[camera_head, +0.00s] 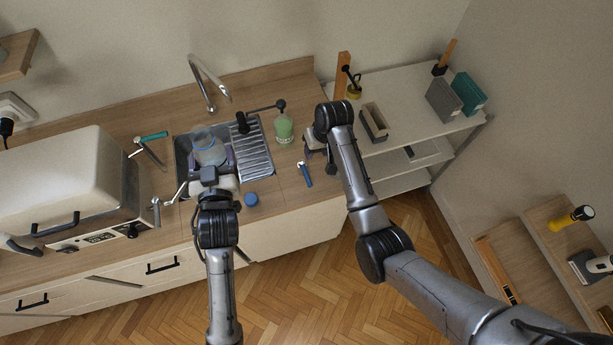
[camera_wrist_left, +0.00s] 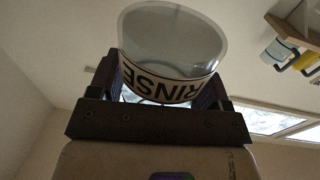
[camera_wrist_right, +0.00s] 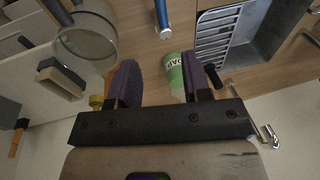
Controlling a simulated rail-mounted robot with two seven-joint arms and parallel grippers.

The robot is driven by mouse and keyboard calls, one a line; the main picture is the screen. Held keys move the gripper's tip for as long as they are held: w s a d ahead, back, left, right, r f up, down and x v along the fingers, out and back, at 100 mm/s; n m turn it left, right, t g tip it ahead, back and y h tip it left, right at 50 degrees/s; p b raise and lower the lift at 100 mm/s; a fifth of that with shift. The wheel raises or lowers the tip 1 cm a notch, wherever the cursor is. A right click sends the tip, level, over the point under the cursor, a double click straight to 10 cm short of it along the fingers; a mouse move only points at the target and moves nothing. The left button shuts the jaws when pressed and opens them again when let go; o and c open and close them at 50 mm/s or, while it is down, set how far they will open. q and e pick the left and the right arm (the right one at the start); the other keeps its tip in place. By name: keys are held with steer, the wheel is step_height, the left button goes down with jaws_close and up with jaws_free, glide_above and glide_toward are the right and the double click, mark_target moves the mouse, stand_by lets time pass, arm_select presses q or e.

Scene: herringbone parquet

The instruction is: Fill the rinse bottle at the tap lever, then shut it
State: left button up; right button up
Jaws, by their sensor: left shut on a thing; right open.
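The clear rinse bottle (camera_head: 208,150), labelled RINSE in the left wrist view (camera_wrist_left: 170,45), is between the fingers of my left gripper (camera_head: 209,163). That gripper is shut on it, over the left part of the sink. I see no liquid in the bottle. The curved metal tap (camera_head: 205,82) rises behind the bottle. A black lever (camera_head: 262,110) with a round knob lies right of the tap. A blue cap-like piece (camera_head: 250,198) lies on the counter in front of the sink. My right gripper (camera_wrist_right: 160,80) is open and empty near the counter's right end.
A green soap bottle (camera_head: 284,128) stands right of the ribbed drainer (camera_head: 254,150). A blue-handled tool (camera_head: 305,175) lies near the counter's front edge. A teal-handled lever (camera_head: 150,138) and a large pale appliance (camera_head: 65,185) are on the left. Shelves (camera_head: 405,115) adjoin on the right.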

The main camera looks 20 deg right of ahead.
mark_target(309, 179)
steer(key=shift+g, duration=0.5)
steer(key=a+f, duration=0.1)
steer(key=f, duration=0.3)
steer(key=s+f, duration=0.1)
steer(key=f, duration=0.3)
steer(key=a+f, duration=0.1)
steer(key=f, duration=0.4)
steer(key=shift+s+a+b, duration=0.2)
steer(key=shift+a+b, duration=0.15)
steer(key=shift+c, duration=0.2)
jaws_close()
steer(key=shift+r, duration=0.1)
